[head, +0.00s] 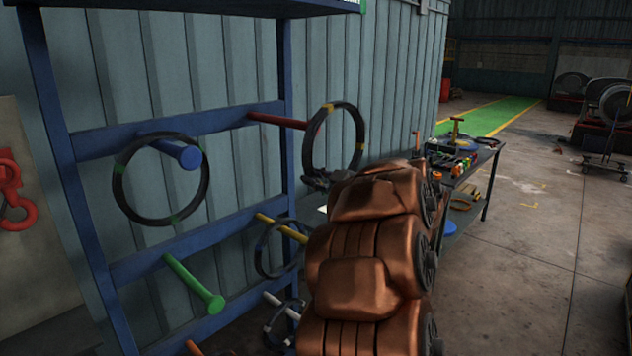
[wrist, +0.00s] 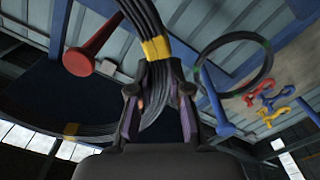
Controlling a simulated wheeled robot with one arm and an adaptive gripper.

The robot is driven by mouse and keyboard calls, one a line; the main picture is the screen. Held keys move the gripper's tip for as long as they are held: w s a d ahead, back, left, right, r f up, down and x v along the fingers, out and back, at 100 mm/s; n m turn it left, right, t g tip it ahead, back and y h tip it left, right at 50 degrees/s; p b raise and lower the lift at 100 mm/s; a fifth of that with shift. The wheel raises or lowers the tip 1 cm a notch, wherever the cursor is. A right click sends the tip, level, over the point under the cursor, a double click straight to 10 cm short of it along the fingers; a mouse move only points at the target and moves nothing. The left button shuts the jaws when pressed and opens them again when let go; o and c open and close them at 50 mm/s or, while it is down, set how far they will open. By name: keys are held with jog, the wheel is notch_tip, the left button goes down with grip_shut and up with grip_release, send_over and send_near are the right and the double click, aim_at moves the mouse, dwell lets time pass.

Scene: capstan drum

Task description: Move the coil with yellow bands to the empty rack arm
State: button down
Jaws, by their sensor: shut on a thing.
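The black coil with yellow bands (head: 308,150) hangs in the air, upright, at the lower part of its ring in my gripper (head: 316,181). In the wrist view my gripper (wrist: 160,105) is shut on the coil's strands, just beside a yellow band (wrist: 157,47). The red rack arm (head: 275,120) is bare, and its tip appears close to the coil's left side in the head view. The green rack arm (head: 195,284) is also bare. My arm hides part of the lower right.
The blue rack arm (head: 178,153) carries a coil with green bands (head: 118,190). The yellow arm (head: 284,228) and the white arm (head: 282,306) carry coils too. A cluttered workbench (head: 478,160) stands behind my arm. Open floor lies to the right.

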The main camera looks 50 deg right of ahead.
jog(key=w+f+b, duration=0.2)
jog(key=w, duration=0.8)
jog(key=w+f+b, duration=0.1)
jog(key=w+f, duration=0.1)
jog(key=w, duration=0.8)
jog(key=shift+d+b, duration=0.15)
jog(key=shift+b, duration=0.25)
jog(key=shift+f, duration=0.3)
dwell(0.9)
jog(key=c, duration=1)
grip_release()
jog(key=shift+f, duration=0.15)
jog(key=shift+s, duration=6)
